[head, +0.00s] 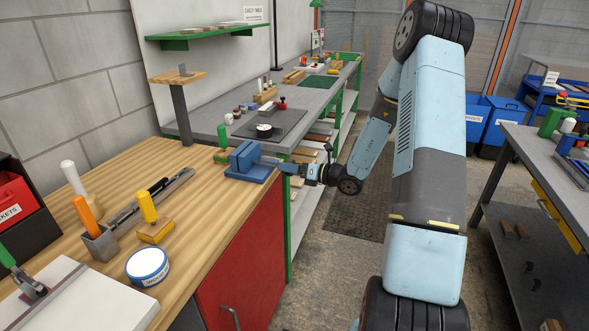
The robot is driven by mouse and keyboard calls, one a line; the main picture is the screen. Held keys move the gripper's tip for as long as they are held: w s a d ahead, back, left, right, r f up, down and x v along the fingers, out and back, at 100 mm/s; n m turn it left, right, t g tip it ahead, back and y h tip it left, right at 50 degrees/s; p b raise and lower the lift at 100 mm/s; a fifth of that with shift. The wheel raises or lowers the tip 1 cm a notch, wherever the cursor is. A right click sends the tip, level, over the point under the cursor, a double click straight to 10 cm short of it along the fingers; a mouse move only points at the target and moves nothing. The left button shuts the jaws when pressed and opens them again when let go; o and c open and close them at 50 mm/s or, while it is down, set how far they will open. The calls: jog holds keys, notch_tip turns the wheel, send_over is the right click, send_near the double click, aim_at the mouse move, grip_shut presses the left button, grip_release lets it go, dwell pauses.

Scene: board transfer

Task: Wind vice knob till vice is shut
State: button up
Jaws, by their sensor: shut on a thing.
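The blue vice (243,163) stands on the wooden bench near its far right corner. My gripper (283,167) reaches in from the right and is shut at the vice's right side, where the knob is. The knob is mostly hidden by my fingers. The vice's jaws are small in this view, and I cannot tell how wide the gap between them is.
The wooden bench (195,212) holds a tool rack (140,205), an orange-handled tool (85,213), a yellow-handled stamp (148,207) and a round blue-and-white tin (147,265). A grey bench (215,110) stands behind. Open floor lies right of the wooden bench.

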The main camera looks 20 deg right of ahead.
jog(key=m, duration=0.5)
jog(key=shift+a+m+g, duration=0.1)
jog(key=shift+m+g, duration=0.2)
jog(key=shift+s+f, duration=0.1)
dwell(0.4)
jog(key=o, duration=1)
jog(key=shift+d, duration=0.2)
jog(key=v, duration=1.3)
jog(key=shift+d, duration=0.2)
jog(key=shift+a, duration=0.1)
